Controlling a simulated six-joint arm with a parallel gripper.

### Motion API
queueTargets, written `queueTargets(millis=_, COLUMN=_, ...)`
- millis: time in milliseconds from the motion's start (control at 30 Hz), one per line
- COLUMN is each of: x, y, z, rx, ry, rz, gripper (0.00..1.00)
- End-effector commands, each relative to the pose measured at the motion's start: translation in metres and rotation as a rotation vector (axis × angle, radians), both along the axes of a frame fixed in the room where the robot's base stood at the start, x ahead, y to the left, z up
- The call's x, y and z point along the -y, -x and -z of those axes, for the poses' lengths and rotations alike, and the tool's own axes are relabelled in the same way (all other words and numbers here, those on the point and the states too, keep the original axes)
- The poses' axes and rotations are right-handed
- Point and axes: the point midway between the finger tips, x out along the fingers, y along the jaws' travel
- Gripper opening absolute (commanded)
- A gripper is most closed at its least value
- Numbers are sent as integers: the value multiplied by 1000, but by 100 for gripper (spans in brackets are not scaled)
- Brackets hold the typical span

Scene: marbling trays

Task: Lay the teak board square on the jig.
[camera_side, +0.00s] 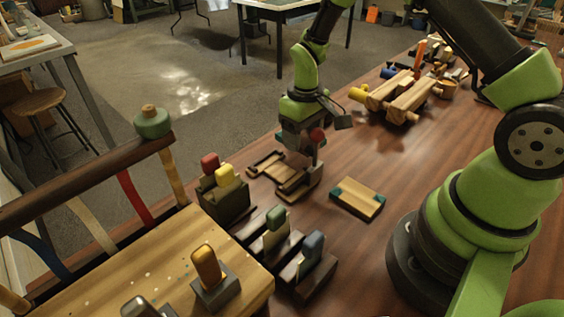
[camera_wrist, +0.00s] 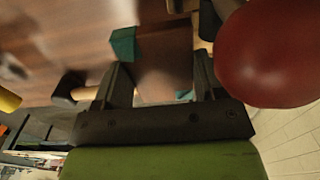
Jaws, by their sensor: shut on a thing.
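My gripper (camera_side: 312,163) hangs low over the table, over a group of wooden pieces. In the wrist view its two fingers (camera_wrist: 160,80) stand apart, with a blurred brown wooden surface between them that looks like the teak board; its edges are hard to make out. A pale wooden plate with teal ends (camera_side: 357,199), which may be the jig, lies flat on the table to the right of my gripper. A teal block (camera_wrist: 123,44) shows by the left fingertip in the wrist view. I cannot tell whether the held piece touches anything below.
A red knob (camera_wrist: 268,55) is close beside the right finger. A block with red and yellow handles (camera_side: 222,195) stands to the left. Several handled blocks (camera_side: 277,230) stand in front. Wooden pieces (camera_side: 400,95) lie behind. Bare table lies around the teal-ended plate.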

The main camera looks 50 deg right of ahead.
Motion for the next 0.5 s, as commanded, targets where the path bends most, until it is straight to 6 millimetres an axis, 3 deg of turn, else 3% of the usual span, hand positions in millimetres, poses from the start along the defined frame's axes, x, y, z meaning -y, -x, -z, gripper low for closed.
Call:
queueTargets(millis=100, x=-22, y=0, z=11, rx=-1, ry=0, rz=-4, gripper=41)
queueTargets(millis=500, x=-60, y=0, z=37, rx=0, ry=0, rz=-3, gripper=38)
